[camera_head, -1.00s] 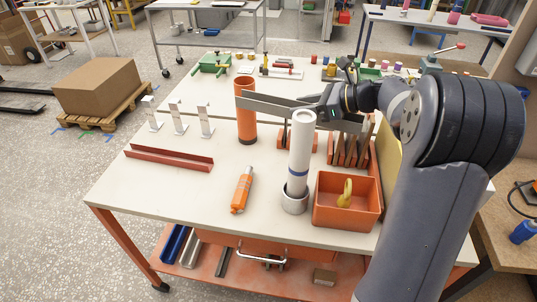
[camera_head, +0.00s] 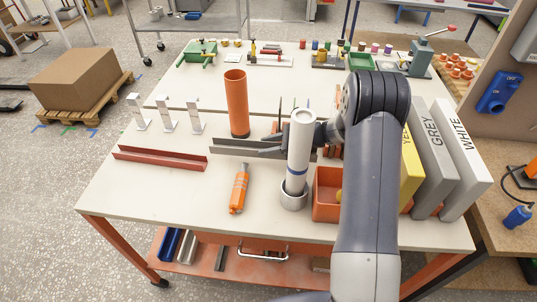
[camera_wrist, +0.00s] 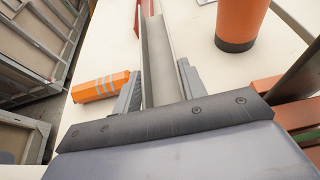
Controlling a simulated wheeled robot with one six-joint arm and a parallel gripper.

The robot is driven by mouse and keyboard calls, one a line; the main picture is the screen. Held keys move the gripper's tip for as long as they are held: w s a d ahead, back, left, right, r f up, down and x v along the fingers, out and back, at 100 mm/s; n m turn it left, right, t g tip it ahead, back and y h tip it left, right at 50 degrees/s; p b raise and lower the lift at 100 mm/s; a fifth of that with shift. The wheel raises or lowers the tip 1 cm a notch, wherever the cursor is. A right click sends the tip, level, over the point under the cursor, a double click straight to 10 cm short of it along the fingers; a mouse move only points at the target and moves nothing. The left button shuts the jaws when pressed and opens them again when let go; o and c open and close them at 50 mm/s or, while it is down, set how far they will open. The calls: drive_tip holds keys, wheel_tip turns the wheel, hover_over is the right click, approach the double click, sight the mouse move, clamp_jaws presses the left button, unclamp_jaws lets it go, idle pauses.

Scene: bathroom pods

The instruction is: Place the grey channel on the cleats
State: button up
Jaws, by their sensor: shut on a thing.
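The grey channel (camera_head: 228,146) is a long thin profile held low above the table, in front of the orange tube. My gripper (camera_wrist: 160,82) is shut on it; in the wrist view the grey channel (camera_wrist: 158,55) runs away between the two fingers. In the head view my gripper (camera_head: 268,150) is partly hidden behind the white tube. Three white upright brackets, apparently the cleats (camera_head: 166,115), stand in a row at the left of the table, left of the channel and apart from it. Whether the channel touches the table cannot be told.
A red-brown channel (camera_head: 160,158) lies in front of the brackets. The orange tube (camera_head: 236,103) stands behind the grey channel. Yellow, grey and white (camera_head: 463,155) boxes stand right.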

sight(269, 165)
drive_tip(key=shift+f+p, duration=0.4)
drive_tip(key=shift+f, duration=2.1)
drive_tip(key=shift+f, duration=0.1)
drive_tip(key=shift+f+b, duration=0.15)
drive_tip(key=shift+b, duration=0.15)
drive_tip(key=o, duration=1.2)
